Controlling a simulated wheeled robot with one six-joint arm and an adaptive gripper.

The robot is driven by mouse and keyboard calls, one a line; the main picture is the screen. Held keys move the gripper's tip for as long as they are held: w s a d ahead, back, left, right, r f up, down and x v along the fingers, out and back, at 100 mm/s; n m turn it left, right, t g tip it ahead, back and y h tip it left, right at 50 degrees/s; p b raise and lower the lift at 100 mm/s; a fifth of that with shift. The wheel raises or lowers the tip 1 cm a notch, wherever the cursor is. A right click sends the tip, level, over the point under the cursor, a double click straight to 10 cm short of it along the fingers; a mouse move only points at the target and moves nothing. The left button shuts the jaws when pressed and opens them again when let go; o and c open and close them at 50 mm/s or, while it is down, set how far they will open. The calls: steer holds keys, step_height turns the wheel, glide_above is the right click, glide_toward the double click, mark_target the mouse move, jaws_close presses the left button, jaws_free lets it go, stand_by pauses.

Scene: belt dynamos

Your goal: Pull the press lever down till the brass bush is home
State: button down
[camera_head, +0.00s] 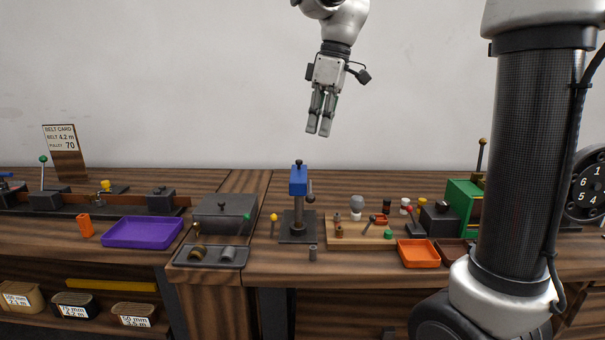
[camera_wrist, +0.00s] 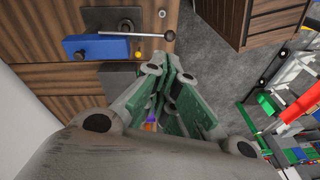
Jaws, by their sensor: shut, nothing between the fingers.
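The press (camera_head: 298,181) has a blue head on a dark column and square base, upright on the bench. Its lever shows as a short rod with a dark ball (camera_head: 310,198) at the right of the head. In the wrist view, the blue head (camera_wrist: 95,47) is at upper left, and the silver lever rod (camera_wrist: 137,34) runs right to a dark knob. My gripper (camera_head: 318,134) hangs above the press in the head view, shut and empty. Its fingers also show in the wrist view (camera_wrist: 172,72), apart from the lever. I cannot make out the brass bush at the press.
Left of the press are a grey tray (camera_head: 211,264) with brass and grey parts, a dark box (camera_head: 222,209) and a purple tray (camera_head: 143,233). A wooden board (camera_head: 350,241) with small parts and an orange tray (camera_head: 417,261) stand right. A small grey cylinder (camera_head: 313,254) is in front.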

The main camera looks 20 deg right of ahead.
steer(key=r+n, duration=0.1)
steer(key=n, duration=0.2)
glide_toward(308, 196)
steer(key=shift+g, duration=0.3)
steer(key=x, duration=0.3)
steer(key=w+x, duration=0.1)
steer(key=x, duration=0.2)
steer(key=shift+w+a+f, duration=0.2)
steer(key=shift+a+f, duration=0.1)
steer(key=shift+s+a+f, duration=0.1)
steer(key=shift+s+f, duration=0.15)
steer(key=shift+f, duration=0.3)
steer(key=shift+s+f, duration=0.3)
steer(key=shift+f, duration=0.25)
steer(key=shift+r, duration=0.1)
